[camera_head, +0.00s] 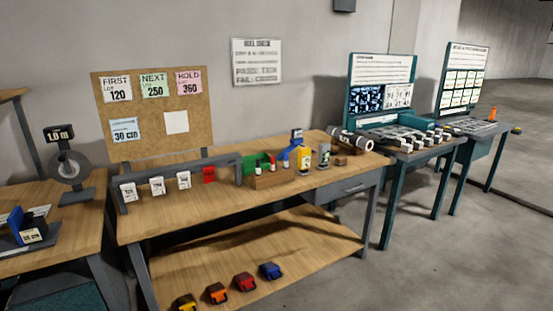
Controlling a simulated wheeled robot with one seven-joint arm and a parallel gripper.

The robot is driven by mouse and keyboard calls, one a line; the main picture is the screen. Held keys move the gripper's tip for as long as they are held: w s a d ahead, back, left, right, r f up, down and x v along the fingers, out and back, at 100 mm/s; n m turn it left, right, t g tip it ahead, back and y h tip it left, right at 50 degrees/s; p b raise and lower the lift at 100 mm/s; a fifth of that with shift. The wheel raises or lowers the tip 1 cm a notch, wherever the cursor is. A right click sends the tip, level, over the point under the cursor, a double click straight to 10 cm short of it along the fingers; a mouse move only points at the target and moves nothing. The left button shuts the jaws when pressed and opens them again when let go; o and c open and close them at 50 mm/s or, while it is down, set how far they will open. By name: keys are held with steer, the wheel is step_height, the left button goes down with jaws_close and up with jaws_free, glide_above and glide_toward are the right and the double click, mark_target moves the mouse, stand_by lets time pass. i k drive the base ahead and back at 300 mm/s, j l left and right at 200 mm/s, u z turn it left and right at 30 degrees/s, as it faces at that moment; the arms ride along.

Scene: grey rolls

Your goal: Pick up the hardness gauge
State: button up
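I cannot tell for certain which thing is the hardness gauge. Several small devices stand in a group on the right half of the middle workbench (205,220). Among them are a blue upright piece with a grey-blue head (297,137), a yellow block (304,158), a grey and yellow upright block (324,153) and a green piece (258,160). They are small and partly overlap one another. On the bench's lower shelf lie several strapped, coloured items: yellow, orange (216,293), red (245,282) and blue (270,270). My gripper is not in view.
Grey-white rolls (350,140) lie at the bench's far right end. A low rack with white cards (157,186) and a corkboard (155,113) stand along its back. Another table with a reel (69,168) is at left; teal stations (400,143) are at right. The front bench top is clear.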

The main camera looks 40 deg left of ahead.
mark_target(324, 150)
steer(key=u, duration=1.4)
steer(key=z, duration=3.55)
steer(key=u, duration=3.55)
steer(key=i+l, duration=0.1)
steer(key=i, duration=0.25)
steer(key=i+l, duration=0.1)
steer(key=i, duration=0.2)
